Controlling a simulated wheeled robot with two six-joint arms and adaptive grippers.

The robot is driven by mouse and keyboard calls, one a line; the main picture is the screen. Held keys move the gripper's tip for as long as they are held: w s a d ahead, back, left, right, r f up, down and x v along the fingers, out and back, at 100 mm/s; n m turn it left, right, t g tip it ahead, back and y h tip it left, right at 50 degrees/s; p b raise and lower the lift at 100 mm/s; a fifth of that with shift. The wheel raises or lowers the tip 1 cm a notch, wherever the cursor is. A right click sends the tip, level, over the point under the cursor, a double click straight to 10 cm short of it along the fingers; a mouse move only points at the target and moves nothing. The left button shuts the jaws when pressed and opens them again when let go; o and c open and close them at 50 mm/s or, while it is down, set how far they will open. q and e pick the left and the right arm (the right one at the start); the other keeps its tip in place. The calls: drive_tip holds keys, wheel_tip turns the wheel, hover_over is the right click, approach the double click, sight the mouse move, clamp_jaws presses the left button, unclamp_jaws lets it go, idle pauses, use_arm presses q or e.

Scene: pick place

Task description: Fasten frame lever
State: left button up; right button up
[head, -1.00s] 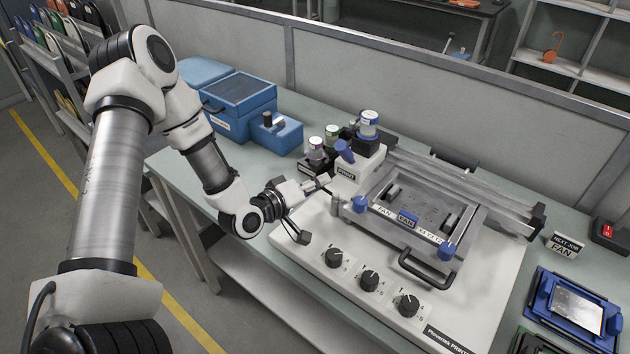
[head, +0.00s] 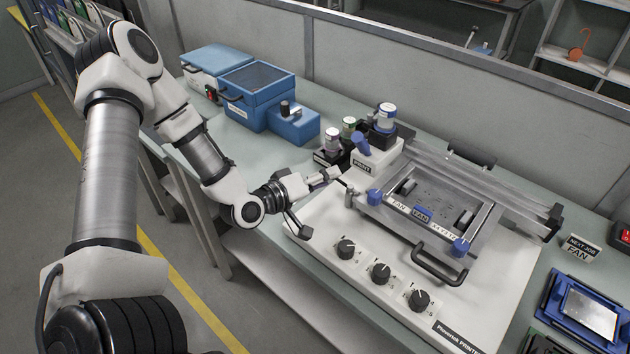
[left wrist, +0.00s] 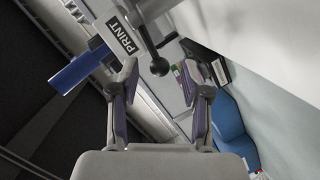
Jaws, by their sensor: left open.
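The printing machine (head: 500,290) stands on the bench, with a metal frame (head: 485,225) on top. Two blue clamp knobs (head: 374,196) (head: 460,247) sit at the frame's front corners. A short upright metal lever (head: 349,197) stands left of the frame. A blue handle (head: 361,143) sticks up by the PRINT label; it also shows in the left wrist view (left wrist: 75,72). My left gripper (head: 334,174) is open, beside the machine's left end. In the left wrist view, a black ball knob (left wrist: 159,67) appears between its open fingers (left wrist: 160,84); contact cannot be told. My right gripper is out of view.
Small ink jars (head: 332,140) and blue boxes (head: 258,88) stand behind and left of my gripper. Several black dials (head: 381,273) line the machine's front. A black front handle (head: 437,268) juts out. A blue tray (head: 585,308) and a NEXT JOB sign (head: 578,248) are at right.

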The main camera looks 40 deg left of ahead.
use_arm(q)
drive_tip(key=v, duration=0.4)
drive_tip(key=shift+w+a, duration=0.1)
drive_tip(key=shift+a, duration=0.1)
drive_tip(key=shift+s+d, duration=0.1)
drive_tip(key=shift+s, duration=0.35)
